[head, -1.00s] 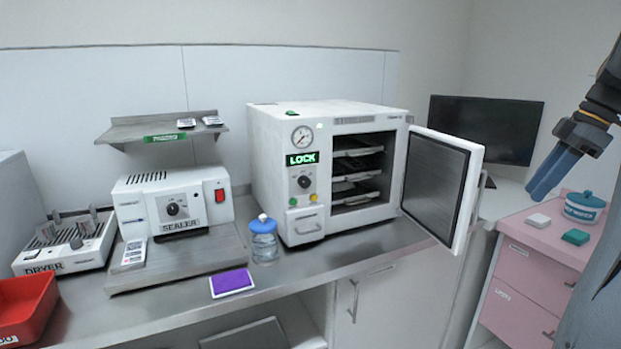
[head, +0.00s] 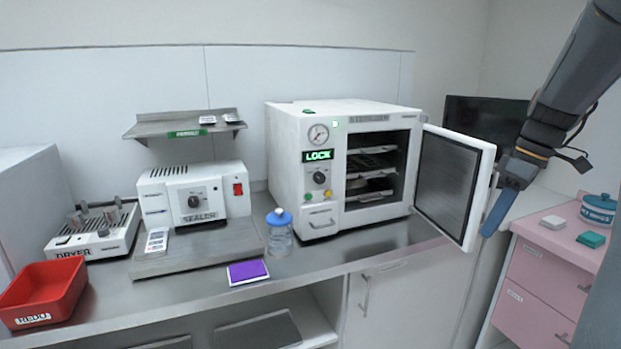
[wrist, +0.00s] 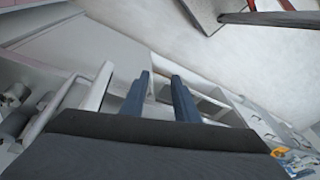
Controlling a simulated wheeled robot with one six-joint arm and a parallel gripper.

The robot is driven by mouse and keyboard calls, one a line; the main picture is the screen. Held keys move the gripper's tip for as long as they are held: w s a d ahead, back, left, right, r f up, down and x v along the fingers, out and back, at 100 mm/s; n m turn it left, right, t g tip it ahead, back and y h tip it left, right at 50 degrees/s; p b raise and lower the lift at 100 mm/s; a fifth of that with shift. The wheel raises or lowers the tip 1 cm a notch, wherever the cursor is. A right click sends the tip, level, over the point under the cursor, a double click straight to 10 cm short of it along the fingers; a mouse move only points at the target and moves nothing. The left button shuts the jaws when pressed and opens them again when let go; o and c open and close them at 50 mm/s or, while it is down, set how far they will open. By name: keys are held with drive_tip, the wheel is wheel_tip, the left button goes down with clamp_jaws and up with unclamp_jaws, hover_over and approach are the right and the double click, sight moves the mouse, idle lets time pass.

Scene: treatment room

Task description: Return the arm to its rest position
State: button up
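My gripper (head: 497,208) hangs at the right side of the head view, pointing down. Its blue fingers appear beside the outer edge of the open autoclave door (head: 480,190); I cannot tell whether they touch it. In the wrist view the two fingers (wrist: 162,80) stand apart with nothing between them. My arm comes down from the upper right corner and covers part of the dark monitor (head: 478,125). A pale bar (wrist: 95,88) lies left of the fingers in the wrist view.
The autoclave (head: 290,160) stands open with trays inside. A blue-capped bottle (head: 279,238), purple pad (head: 248,272), sealer (head: 160,200), dryer (head: 85,240) and red bin (head: 45,287) stand on the counter. A pink cabinet (head: 545,275) holds a blue pot (head: 598,208) at right.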

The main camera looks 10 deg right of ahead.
drive_tip(key=s+a+f+m+h, duration=0.1)
drive_tip(key=s+a+f, duration=0.3)
drive_tip(key=a, duration=0.4)
drive_tip(key=s+a+f+m, duration=0.4)
drive_tip(key=a+f, duration=0.2)
drive_tip(key=a, duration=0.3)
drive_tip(key=s+a+f+m+h, duration=0.1)
drive_tip(key=s+a+f, duration=0.3)
drive_tip(key=a, duration=0.5)
drive_tip(key=shift+s+f+m+h, duration=0.3)
drive_tip(key=shift+f+m, duration=0.15)
drive_tip(key=shift+m, duration=0.25)
drive_tip(key=shift+w, duration=0.15)
drive_tip(key=shift+c, duration=0.4)
